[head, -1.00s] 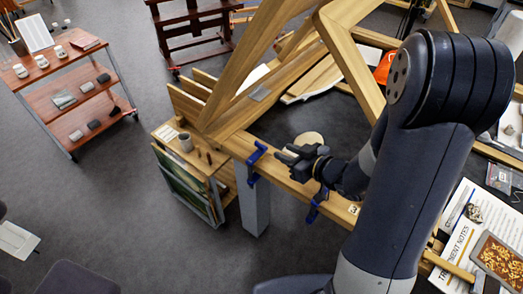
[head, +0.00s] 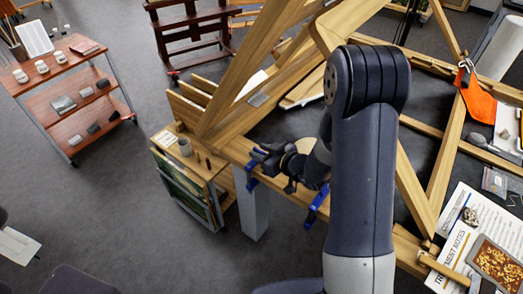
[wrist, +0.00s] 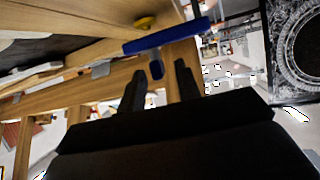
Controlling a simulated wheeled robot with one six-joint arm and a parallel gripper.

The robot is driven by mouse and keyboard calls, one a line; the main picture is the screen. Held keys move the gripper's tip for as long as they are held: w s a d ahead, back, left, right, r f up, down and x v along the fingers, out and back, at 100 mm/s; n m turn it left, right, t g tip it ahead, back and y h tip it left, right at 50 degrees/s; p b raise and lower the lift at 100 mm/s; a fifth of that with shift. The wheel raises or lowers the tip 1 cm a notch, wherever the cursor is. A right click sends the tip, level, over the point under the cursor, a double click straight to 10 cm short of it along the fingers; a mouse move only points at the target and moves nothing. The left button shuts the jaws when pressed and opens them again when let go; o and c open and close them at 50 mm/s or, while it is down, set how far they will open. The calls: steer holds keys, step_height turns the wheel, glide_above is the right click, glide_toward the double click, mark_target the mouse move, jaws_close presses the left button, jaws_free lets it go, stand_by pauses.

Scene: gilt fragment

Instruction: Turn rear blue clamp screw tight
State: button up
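Two blue clamps sit on the wooden beam in the head view. The farther-left clamp (head: 252,183) is partly hidden behind my gripper (head: 259,155); the other clamp (head: 317,207) is beside my arm. In the wrist view, a blue T-shaped clamp screw (wrist: 168,37) shows a long bar and a short stem. My gripper (wrist: 161,72) is open there, its two dark fingers apart, with the stem end between or just beyond the fingertips. I cannot tell whether the fingers touch it.
The wooden frame beam (head: 232,148) runs under the clamps, with a post below. A small cabinet with a cup (head: 185,147) stands left of it. A gilt fragment tray (head: 496,262) and treatment notes (head: 462,232) lie at right.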

jaws_close()
stand_by(0.3)
steer(key=shift+a+f+m+h+b, duration=0.15)
steer(key=shift+m+h+b, duration=0.15)
steer(key=shift+b, duration=0.5)
